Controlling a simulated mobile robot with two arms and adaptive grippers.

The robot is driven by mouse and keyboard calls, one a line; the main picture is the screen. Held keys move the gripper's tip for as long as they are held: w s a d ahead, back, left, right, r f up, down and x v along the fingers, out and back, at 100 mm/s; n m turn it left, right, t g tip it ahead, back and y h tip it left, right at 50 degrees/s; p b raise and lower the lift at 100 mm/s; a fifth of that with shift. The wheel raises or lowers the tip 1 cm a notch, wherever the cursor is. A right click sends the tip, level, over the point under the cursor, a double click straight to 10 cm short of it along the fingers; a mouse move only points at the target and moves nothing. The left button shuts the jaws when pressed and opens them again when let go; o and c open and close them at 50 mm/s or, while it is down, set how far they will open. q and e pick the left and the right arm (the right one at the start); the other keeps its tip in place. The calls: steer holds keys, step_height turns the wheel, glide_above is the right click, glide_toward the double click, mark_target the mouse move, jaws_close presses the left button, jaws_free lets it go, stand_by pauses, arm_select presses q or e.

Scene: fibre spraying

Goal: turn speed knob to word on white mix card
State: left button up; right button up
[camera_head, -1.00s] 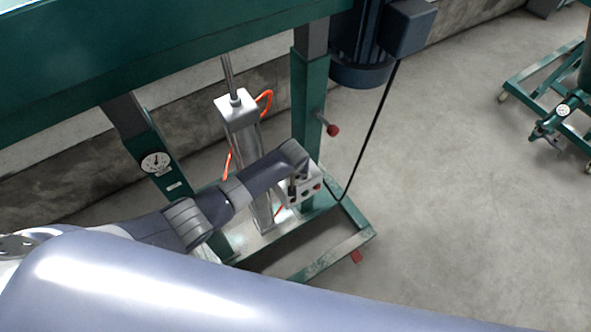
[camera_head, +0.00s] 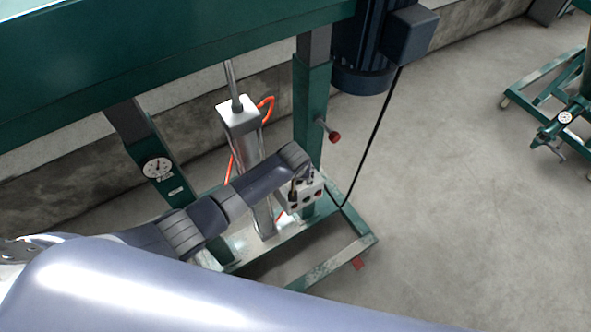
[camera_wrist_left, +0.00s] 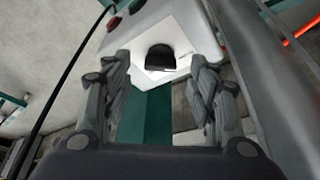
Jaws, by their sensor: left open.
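The knob (camera_wrist_left: 160,58) is black and sits on a white plate on the grey control box (camera_wrist_left: 178,24), seen in the left wrist view. My left gripper (camera_wrist_left: 161,66) is open, with one finger on each side of the knob and a gap to both. Whether the fingers reach the knob's depth is not clear. In the head view, my left gripper (camera_head: 298,186) is at the control box (camera_head: 318,194) on the green stand, and my arm hides the knob there. Marks around the knob are too small to read. I cannot make out a white mix card. My right gripper is not in view.
A round dial (camera_head: 157,167) is on the left green leg. A silver cylinder (camera_head: 239,117) with an orange hose stands behind my arm. A red-tipped handle (camera_head: 333,136) sticks out above the box. A black cable (camera_head: 378,125) hangs nearby.

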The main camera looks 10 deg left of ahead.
arm_select(q)
steer(key=v, duration=0.9)
stand_by(0.4)
